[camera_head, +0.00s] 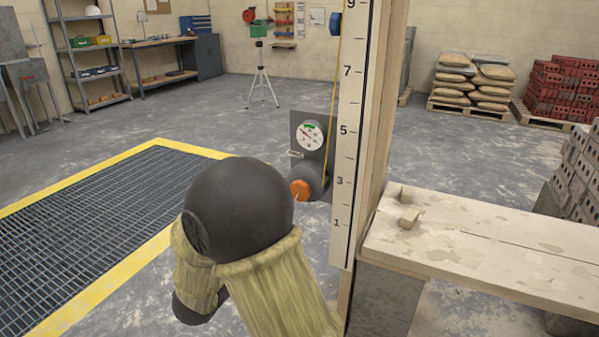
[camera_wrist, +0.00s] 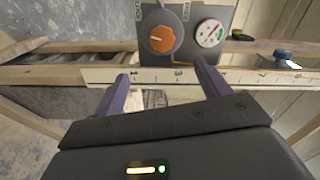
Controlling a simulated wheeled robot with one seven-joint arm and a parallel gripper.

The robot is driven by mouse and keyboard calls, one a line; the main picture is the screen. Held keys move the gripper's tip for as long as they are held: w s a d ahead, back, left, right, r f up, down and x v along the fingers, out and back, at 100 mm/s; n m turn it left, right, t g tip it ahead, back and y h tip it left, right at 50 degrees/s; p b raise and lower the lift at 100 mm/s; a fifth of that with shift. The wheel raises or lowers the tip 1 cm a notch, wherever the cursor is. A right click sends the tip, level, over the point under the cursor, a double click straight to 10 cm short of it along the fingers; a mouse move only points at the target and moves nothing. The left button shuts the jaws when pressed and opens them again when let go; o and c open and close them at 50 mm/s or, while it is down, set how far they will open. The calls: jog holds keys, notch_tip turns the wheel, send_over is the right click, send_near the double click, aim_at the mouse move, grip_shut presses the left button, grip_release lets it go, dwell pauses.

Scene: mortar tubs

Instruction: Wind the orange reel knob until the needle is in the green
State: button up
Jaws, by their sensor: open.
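The orange reel knob (camera_head: 300,190) sits low on a grey plate (camera_head: 298,121) beside the tall numbered board. In the wrist view the knob (camera_wrist: 162,38) shows face-on with a pale mark on it, on a dark round reel. A white round gauge (camera_head: 310,135) with a green band is above the knob; it also shows in the wrist view (camera_wrist: 210,33). Its needle is too small to place surely. My gripper (camera_wrist: 160,70) is open and empty, its two fingers apart and pointing toward the knob, not touching it. In the head view my arm hides the gripper.
A numbered white board (camera_head: 354,130) on a timber post stands close by the knob, with a yellow cord (camera_head: 333,100) running up from the reel. A plank bench (camera_head: 480,235) with small wood blocks (camera_head: 408,217) is at right. A yellow-edged floor grate (camera_head: 110,200) lies left.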

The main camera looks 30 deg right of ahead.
jog(key=n+p, duration=0.3)
jog(key=n, duration=0.1)
jog(key=n+p, duration=0.4)
jog(key=n, duration=0.1)
jog(key=n+p, duration=0.3)
jog(key=n, duration=0.1)
jog(key=shift+s+d+r, duration=0.2)
jog(key=shift+d, duration=0.05)
jog(key=x, duration=1.7)
jog(key=shift+w+b, duration=0.25)
jog(key=shift+b, duration=0.1)
jog(key=shift+d, duration=0.1)
jog(key=c, duration=1)
jog(key=shift+f+b, duration=0.1)
jog(key=shift+b, duration=0.45)
